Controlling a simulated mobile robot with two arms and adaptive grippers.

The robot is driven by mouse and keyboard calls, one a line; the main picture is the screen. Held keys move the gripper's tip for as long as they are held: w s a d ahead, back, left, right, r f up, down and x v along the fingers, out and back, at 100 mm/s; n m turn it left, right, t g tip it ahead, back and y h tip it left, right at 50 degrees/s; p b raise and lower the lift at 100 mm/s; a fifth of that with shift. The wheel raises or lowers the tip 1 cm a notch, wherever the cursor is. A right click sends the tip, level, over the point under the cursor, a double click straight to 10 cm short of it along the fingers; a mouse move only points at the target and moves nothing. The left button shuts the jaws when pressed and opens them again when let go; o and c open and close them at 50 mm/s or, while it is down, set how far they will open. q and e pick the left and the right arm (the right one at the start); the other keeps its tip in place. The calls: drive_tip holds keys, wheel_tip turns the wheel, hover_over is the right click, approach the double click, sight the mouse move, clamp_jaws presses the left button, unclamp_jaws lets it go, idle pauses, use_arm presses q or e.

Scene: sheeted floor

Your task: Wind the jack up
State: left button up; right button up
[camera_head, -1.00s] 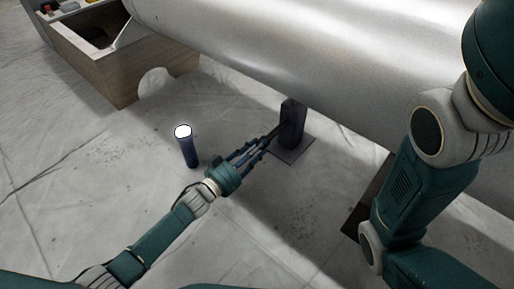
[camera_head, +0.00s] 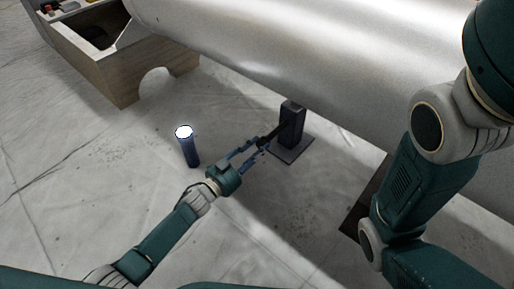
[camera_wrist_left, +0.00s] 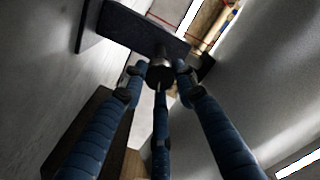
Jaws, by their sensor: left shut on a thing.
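The jack (camera_head: 291,125) is a dark post on a square base plate, standing upright on the floor under a large silver cylinder. My left gripper (camera_head: 262,146) is beside the jack on its left side, its blue fingers pointing at it. In the left wrist view the fingers (camera_wrist_left: 160,85) close around a dark round knob or handle end (camera_wrist_left: 160,75) that sticks out from the jack's dark body (camera_wrist_left: 130,28). The contact is partly hidden by the fingers. My right arm shows at the right, but its gripper is out of view.
The silver cylinder (camera_head: 270,45) hangs low over the jack. A lit flashlight (camera_head: 188,148) stands on the floor left of my gripper. A wooden box with a cut-out (camera_head: 120,80) is at the upper left.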

idle(0.3)
use_arm(q)
drive_tip(key=o, duration=1.1)
drive_tip(key=shift+o, duration=0.2)
drive_tip(key=v, duration=1.2)
